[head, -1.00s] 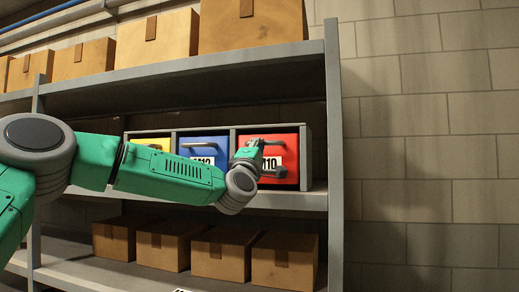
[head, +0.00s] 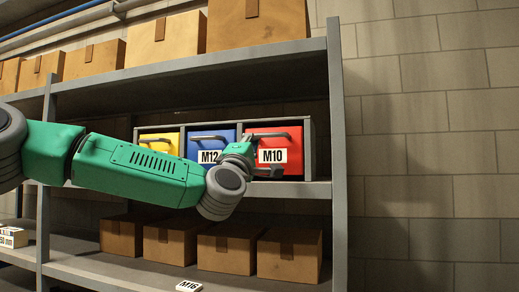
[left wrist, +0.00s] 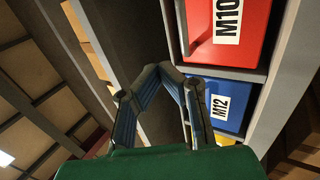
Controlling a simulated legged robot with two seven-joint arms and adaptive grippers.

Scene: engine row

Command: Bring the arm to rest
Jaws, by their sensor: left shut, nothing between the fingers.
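My left arm (head: 140,170) reaches in from the left, in front of the shelf. My left gripper (head: 250,156) is close in front of the red drawer marked M10 (head: 294,143) and overlaps its left edge in the head view. In the left wrist view the gripper (left wrist: 158,70) is shut and empty. The red drawer (left wrist: 245,45) and the blue drawer marked M12 (left wrist: 236,97) are beyond it there. Whether a finger touches a drawer I cannot tell. My right gripper is out of view.
The blue drawer (head: 205,143) and yellow drawer (head: 160,137) sit beside the red one in a grey housing. Cardboard boxes stand above (head: 165,38) and below (head: 228,248). A grey shelf post (head: 338,160) stands right; a block wall (head: 430,150) lies beyond.

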